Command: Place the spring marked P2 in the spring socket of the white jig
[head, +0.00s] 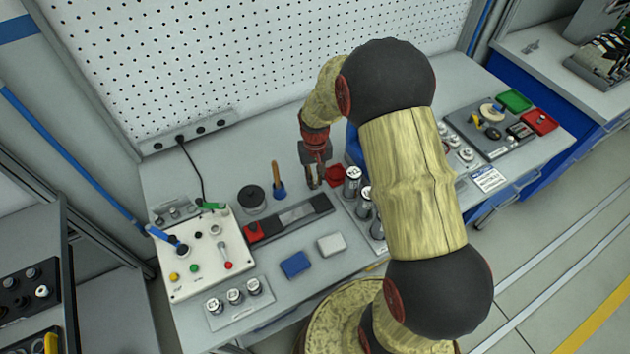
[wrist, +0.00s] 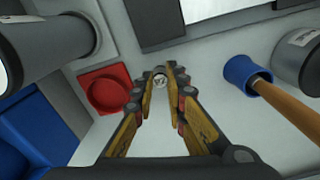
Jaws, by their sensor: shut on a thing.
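My gripper (head: 314,184) points down over the workbench, just left of a small red dish. In the wrist view my gripper (wrist: 162,82) is shut on a small, pale, round-ended piece (wrist: 159,81), apparently the spring. Its mark is too small to read. In the head view the fingers mostly hide it. The white jig seems to be the white panel (head: 190,276) at the left, with blue and green levers, knobs and coloured buttons. It is well left of my gripper. I cannot make out which opening is its spring socket.
The red dish (wrist: 105,90) and large grey cylinders (head: 352,181) stand close right of my gripper. Blue (head: 295,265) and white blocks (head: 331,244) lie in front.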

